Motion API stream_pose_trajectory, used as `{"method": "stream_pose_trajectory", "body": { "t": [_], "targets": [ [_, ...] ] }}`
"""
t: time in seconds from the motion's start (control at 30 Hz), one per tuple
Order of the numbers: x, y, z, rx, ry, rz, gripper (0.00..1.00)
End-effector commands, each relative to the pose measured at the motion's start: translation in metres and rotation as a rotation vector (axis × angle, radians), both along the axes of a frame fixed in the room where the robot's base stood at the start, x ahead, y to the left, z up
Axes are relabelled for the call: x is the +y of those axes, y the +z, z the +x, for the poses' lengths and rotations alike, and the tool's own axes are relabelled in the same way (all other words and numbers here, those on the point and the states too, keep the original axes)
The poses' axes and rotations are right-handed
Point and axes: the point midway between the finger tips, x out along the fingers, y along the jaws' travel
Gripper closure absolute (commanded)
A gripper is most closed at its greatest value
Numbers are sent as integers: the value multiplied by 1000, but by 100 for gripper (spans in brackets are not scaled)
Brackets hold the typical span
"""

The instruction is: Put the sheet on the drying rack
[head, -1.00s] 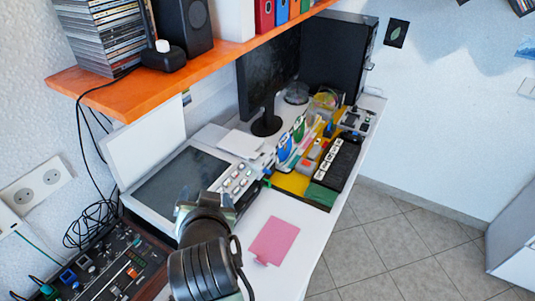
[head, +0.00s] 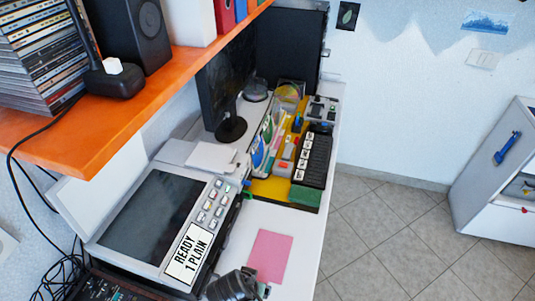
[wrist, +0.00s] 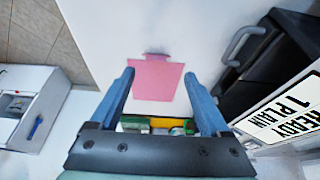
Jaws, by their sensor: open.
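The pink sheet (head: 271,256) lies flat on the white desk, in front of the yellow tray. In the wrist view the pink sheet (wrist: 156,80) shows whole enough to see a narrow tab at one edge. My gripper (wrist: 160,74) is open, its two blue fingers apart, with the sheet seen between and beyond the fingertips. I cannot tell whether the fingers touch it. In the head view my arm is at the bottom edge, close to the sheet's near edge, and the fingers are hardly visible. I cannot make out a drying rack for certain.
A printer panel (head: 187,254) reading "READY 1 PLAIN" stands left of the sheet. Behind it are a yellow tray (head: 271,187), a green block (head: 304,197) and a black slotted box (head: 316,158). An orange shelf (head: 130,112) overhangs at left. A white cabinet (head: 485,212) stands right.

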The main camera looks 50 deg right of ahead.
Motion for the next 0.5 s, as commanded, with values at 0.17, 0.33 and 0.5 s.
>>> {"method": "stream_pose_trajectory", "body": {
  "t": [0.17, 0.33, 0.5],
  "targets": [
    [-5, -12, 2, 0, -1, 0, 20],
    [-11, -25, 0, 1, -3, 1, 20],
    [-21, -48, 1, 0, -1, 1, 20]
  ]
}}
